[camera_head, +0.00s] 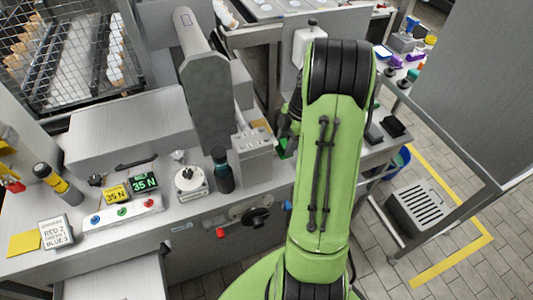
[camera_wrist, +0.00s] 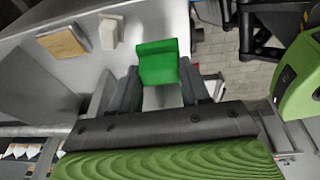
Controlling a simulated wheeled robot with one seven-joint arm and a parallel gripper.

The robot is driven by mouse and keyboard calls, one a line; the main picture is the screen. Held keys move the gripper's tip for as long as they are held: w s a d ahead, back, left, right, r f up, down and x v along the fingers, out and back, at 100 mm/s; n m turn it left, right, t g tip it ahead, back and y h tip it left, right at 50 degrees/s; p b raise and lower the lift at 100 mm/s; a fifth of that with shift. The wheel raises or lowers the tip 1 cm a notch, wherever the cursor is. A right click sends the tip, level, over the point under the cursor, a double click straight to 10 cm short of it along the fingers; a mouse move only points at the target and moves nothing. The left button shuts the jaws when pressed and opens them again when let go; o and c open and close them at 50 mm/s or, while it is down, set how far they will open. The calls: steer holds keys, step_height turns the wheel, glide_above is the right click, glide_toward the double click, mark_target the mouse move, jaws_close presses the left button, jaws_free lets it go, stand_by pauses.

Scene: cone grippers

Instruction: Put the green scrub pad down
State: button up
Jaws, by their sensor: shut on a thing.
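The green scrub pad (camera_wrist: 164,50) is held between the two dark fingers of my gripper (camera_wrist: 159,72) in the wrist view. It projects past the fingertips, over the edge of a grey metal surface (camera_wrist: 155,20). I cannot tell whether it touches that surface. In the head view, a small part of the green pad (camera_head: 283,148) shows left of my green arm. My arm hides most of my gripper there.
In the wrist view, a tan block (camera_wrist: 62,41) and a white block (camera_wrist: 111,32) stand on the surface left of the pad.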

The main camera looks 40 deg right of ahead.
steer(key=shift+w+f, duration=0.15)
steer(key=f+b, duration=0.1)
steer(key=f, duration=0.4)
steer(key=f+b, duration=0.1)
steer(key=f, duration=0.3)
steer(key=shift+s+f, duration=0.2)
steer(key=shift+f, duration=0.15)
steer(key=o, duration=1)
steer(key=shift+r, duration=0.1)
